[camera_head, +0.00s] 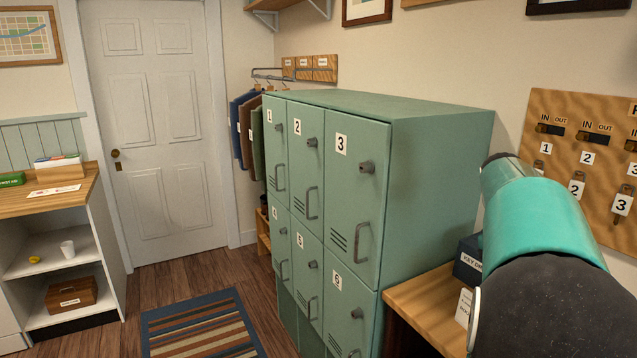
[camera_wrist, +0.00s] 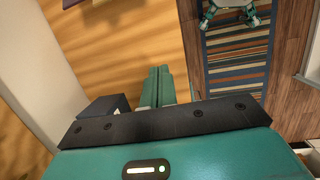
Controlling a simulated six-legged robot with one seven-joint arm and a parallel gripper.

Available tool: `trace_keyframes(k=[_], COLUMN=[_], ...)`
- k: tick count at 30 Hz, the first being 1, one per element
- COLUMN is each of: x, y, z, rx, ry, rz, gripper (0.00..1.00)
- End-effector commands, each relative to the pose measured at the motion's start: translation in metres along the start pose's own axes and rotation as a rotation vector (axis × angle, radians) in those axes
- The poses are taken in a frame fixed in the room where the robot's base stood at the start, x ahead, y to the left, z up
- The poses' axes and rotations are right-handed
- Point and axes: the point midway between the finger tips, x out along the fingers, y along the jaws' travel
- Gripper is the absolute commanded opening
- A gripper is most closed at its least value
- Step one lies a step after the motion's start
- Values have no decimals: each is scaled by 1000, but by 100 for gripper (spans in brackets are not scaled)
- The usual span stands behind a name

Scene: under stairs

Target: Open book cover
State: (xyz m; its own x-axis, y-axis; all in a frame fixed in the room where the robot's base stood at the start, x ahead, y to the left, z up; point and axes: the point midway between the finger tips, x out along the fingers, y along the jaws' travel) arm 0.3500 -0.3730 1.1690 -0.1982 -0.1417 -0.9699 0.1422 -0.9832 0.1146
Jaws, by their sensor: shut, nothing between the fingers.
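I cannot make out a book or its cover in either view. My gripper (camera_wrist: 155,86) shows in the wrist view as two teal fingers side by side, shut with nothing between them. They point away from the wrist over a tan wooden surface. In the head view my arm, teal and black, fills the lower right, and its fingers are not visible there. My arm hides part of the wooden counter (camera_head: 425,303) and whatever lies behind it.
Green numbered lockers (camera_head: 440,190) stand in the middle. A dark blue box (camera_head: 467,262) and a white card (camera_head: 464,306) are on the counter. A wooden key board (camera_head: 555,120) hangs at right. A striped rug (camera_head: 200,325) lies on open floor before a white door (camera_head: 150,130).

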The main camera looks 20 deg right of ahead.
Motion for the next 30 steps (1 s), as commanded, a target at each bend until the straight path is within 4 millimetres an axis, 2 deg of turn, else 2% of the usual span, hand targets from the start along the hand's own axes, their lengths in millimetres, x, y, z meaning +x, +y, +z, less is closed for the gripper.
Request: trace_keyframes(k=[1, 6, 14, 18, 24, 27, 30], x=[-8, -22, -30, -26, -8, 4, 12], y=[-22, -92, -202, -259, -333, -360, -376], z=[-7, -25, -33, -28, -12, -3, 2], rx=[1, 28, 66, 88, 121, 138, 151], ry=[43, 179, 377, 476, 605, 653, 685], rz=[12, 36, 30, 9, -38, -66, -84], gripper=[0, 0, 0, 0, 0, 0, 0])
